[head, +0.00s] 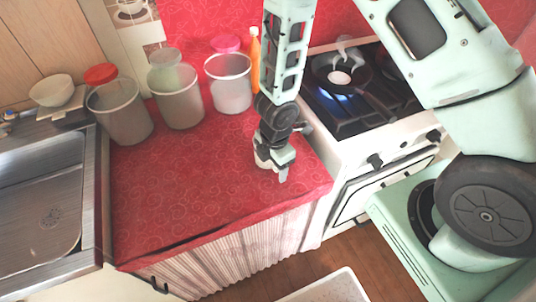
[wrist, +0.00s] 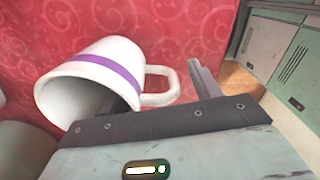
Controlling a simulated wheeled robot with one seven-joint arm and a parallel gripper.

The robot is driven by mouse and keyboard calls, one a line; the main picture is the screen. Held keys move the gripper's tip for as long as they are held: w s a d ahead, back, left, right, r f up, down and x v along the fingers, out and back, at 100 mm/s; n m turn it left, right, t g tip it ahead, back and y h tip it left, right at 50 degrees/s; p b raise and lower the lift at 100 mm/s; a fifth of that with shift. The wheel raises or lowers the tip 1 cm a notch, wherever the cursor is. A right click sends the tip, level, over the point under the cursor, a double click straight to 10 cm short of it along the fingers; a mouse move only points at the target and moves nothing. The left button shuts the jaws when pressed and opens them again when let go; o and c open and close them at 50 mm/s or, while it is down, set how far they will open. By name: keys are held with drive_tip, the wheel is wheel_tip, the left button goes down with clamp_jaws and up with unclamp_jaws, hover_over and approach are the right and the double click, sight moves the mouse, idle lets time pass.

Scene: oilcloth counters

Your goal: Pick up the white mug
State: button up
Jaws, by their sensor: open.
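The white mug (wrist: 97,72) with a purple band shows large in the wrist view. Its open mouth faces the lower left and its handle (wrist: 160,88) points right. My gripper (wrist: 158,76) is open, with the handle between its two fingers. The left finger overlaps the mug near its mouth; I cannot tell whether it is inside or touching. The right finger stands clear, right of the handle. In the head view my gripper (head: 274,170) is low over the red counter (head: 190,200), near its right side, and mostly hides the mug.
Several translucent canisters (head: 124,112) and an orange bottle (head: 254,62) stand along the counter's back. A stove (head: 350,125) with a pan (head: 338,75) and a blue flame is at the right. A sink (head: 45,215) is at the left. The counter's front is clear.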

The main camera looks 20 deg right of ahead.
clamp_jaws()
drive_tip(key=shift+r, duration=0.15)
drive_tip(key=shift+r+p, duration=1.5)
drive_tip(key=shift+r, duration=0.8)
drive_tip(key=shift+r+p, duration=0.85)
drive_tip(key=shift+r, duration=1.7)
